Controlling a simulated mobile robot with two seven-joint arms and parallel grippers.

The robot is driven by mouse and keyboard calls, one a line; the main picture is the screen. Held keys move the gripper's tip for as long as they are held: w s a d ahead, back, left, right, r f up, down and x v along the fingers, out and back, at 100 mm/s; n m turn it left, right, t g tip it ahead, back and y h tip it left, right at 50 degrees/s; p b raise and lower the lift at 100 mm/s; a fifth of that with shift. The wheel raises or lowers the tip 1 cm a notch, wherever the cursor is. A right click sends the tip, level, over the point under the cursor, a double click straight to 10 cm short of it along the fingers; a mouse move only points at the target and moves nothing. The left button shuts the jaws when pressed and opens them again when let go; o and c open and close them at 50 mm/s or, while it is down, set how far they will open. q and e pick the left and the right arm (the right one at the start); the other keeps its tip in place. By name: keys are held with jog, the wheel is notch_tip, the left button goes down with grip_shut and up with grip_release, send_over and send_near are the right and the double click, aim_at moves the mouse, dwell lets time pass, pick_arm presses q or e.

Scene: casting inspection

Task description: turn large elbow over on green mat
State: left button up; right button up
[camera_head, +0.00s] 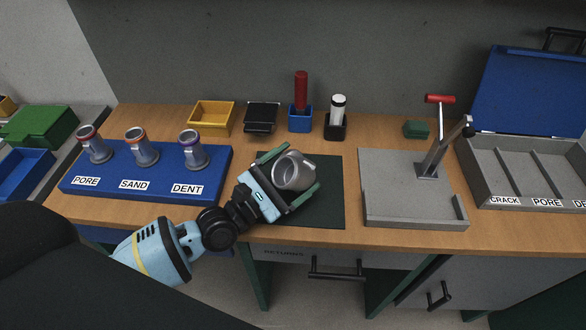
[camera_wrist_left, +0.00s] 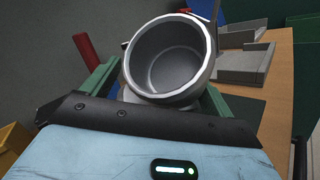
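The large elbow (camera_head: 293,171) is a grey metal pipe piece over the dark green mat (camera_head: 331,205) in the head view. My left gripper (camera_head: 287,176) has its green fingers on either side of the elbow and looks shut on it. In the left wrist view the elbow (camera_wrist_left: 168,62) sits between the fingers, tilted, with its wide round opening facing the camera. Its lower part is hidden behind the gripper's edge. I cannot tell whether it touches the mat. My right gripper is not in view.
A blue rack (camera_head: 145,187) with several castings is left of the mat. A grey plate with a red-handled lever (camera_head: 410,195) is right of it. A yellow bin (camera_head: 212,116), a black tray (camera_head: 262,118) and two holders stand behind. A divided grey case (camera_head: 520,175) is far right.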

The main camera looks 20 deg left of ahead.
pick_arm(q)
jog(key=b+v, duration=0.1)
jog(key=v, duration=0.5)
jog(key=shift+s+a, duration=0.25)
jog(key=shift+s+a+b, duration=0.25)
jog(key=shift+s+b, duration=0.05)
jog(key=shift+s, duration=0.2)
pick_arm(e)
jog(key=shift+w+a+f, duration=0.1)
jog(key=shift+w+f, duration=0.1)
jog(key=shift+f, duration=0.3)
pick_arm(q)
jog(key=shift+s+f, duration=0.1)
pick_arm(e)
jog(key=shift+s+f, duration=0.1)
